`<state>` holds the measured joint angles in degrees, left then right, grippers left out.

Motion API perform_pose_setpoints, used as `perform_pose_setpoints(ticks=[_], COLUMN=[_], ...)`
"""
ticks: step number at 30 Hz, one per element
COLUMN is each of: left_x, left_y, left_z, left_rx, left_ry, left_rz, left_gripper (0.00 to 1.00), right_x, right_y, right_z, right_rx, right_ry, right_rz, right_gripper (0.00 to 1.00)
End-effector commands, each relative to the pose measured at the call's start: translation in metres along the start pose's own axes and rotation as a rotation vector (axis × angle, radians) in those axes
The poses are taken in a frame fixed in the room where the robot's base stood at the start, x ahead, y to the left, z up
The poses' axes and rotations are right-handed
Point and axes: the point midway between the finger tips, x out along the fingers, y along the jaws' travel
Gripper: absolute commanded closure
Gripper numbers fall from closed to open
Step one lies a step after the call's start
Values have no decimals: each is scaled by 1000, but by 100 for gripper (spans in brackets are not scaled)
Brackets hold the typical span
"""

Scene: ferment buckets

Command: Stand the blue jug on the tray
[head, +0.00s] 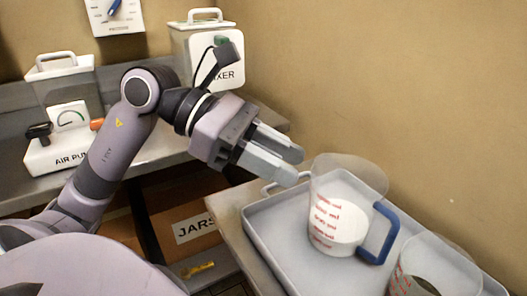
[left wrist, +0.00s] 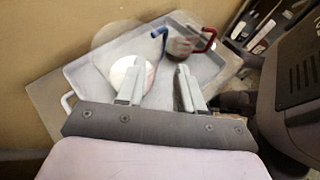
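The blue jug (head: 338,215) is a clear measuring jug with a blue handle, red markings and white contents. It stands upright on the grey tray (head: 268,232), its handle toward the right. In the left wrist view the jug (left wrist: 119,72) is partly hidden behind one finger, and the tray (left wrist: 80,73) lies under it. My left gripper (head: 297,166) is just left of the jug's upper rim, with its fingers pointing toward it. In the left wrist view its fingers (left wrist: 160,68) are spread, with nothing held between them. My right gripper is not in view.
A second clear jug (head: 440,262) with dark contents stands at the tray's right; its red handle shows in the left wrist view (left wrist: 208,38). A wall runs behind the tray. An air pump (head: 68,150) and a lidded container (head: 205,50) are on the left bench.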

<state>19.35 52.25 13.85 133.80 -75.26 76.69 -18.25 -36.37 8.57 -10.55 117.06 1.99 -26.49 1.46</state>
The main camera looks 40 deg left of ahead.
Motion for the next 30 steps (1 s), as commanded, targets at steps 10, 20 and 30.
perform_pose_setpoints(ticks=[10, 20, 30], left_x=[-24, -25, -25], left_y=[0, 0, 0], left_z=[0, 0, 0], left_rx=[-1, -1, 0], left_ry=[-1, -1, -1], left_rz=[1, 0, 0], left_gripper=[63, 63, 63], right_x=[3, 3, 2], right_y=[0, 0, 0], right_z=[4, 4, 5], right_rx=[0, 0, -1], right_ry=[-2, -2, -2], right_rz=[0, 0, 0], right_gripper=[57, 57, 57])
